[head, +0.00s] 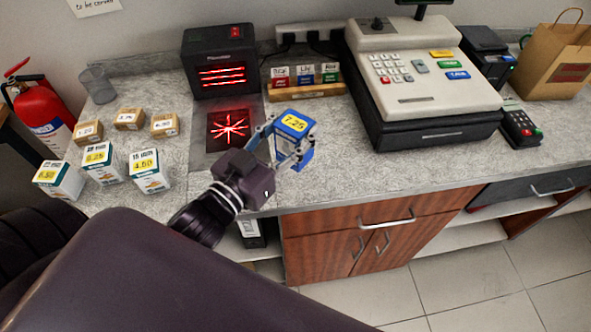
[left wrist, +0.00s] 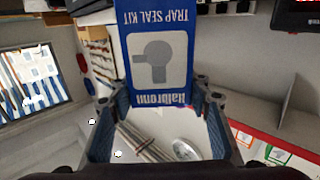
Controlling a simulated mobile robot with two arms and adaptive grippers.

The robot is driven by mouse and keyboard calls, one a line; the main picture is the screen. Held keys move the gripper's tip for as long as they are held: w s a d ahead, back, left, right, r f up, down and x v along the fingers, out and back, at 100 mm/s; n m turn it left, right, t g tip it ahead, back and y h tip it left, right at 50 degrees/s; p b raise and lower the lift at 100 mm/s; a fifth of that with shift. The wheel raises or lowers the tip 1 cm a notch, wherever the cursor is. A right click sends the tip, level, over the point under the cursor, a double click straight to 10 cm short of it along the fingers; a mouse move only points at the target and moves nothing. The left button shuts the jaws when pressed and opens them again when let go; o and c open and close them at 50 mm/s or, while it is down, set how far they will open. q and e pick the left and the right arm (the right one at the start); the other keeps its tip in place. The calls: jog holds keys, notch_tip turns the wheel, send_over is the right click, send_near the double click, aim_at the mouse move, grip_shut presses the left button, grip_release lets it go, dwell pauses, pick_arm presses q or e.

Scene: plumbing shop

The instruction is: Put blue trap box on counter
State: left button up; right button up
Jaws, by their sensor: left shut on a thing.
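The blue trap box (head: 306,158) has a yellow 7.25 price label on its top in the head view. My left gripper (head: 283,143) is shut on it, with a finger on each side. In the left wrist view the box (left wrist: 157,60) shows a blue and white face reading TRAP SEAL KIT, upside down, between the fingers of the left gripper (left wrist: 160,98). The box is over the grey speckled counter (head: 350,176), right of the red scanner window; I cannot tell whether it touches the surface. My right gripper is not in view.
A black scanner (head: 221,62) stands behind a red-lit plate (head: 231,128). Small brown boxes (head: 165,125) and white-blue boxes (head: 149,171) stand at left. A cash register (head: 422,80) and card terminal (head: 520,124) are at right. The counter in front of the register is clear.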

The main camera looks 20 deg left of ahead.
pick_arm(q)
notch_tip(320, 180, down, 6)
jog(key=shift+f+p, duration=0.1)
jog(key=shift+p, duration=0.2)
jog(key=shift+f, duration=2.45)
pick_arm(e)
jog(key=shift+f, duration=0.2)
pick_arm(q)
jog(key=shift+f, duration=0.15)
jog(key=o, duration=1.3)
jog(key=shift+o, duration=0.2)
jog(key=s+a+b, duration=0.2)
jog(key=s+b, duration=0.1)
jog(key=s, duration=0.9)
jog(key=shift+b, duration=0.4)
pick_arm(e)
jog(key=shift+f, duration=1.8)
